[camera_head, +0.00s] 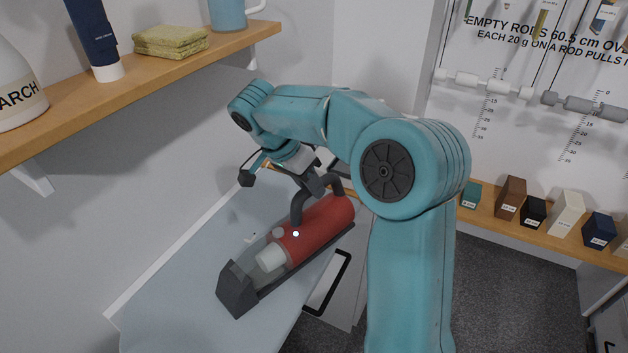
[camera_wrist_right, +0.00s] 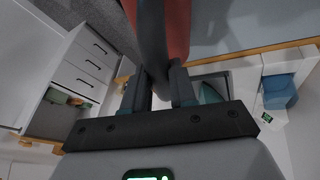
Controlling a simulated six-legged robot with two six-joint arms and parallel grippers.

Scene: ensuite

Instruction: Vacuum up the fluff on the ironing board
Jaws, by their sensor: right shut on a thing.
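A red handheld vacuum (camera_head: 322,222) with a clear front chamber and a dark wedge-shaped nozzle lies along the pale blue ironing board (camera_head: 180,300). Its nozzle points to the lower left, low over or touching the board; I cannot tell which. My right gripper (camera_head: 318,186) is shut on the vacuum's dark handle. The handle (camera_wrist_right: 152,35) also shows between the fingers in the right wrist view. A few tiny specks (camera_head: 250,237) beside the vacuum may be fluff; they are too small to tell. My left gripper is out of view.
A wooden shelf (camera_head: 150,74) with a starch bottle (camera_head: 18,90), a tube, folded cloths (camera_head: 170,41) and a blue mug (camera_head: 228,14) overhangs the left. Several small blocks stand on a low ledge (camera_head: 520,225) at right. The board's lower left is clear.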

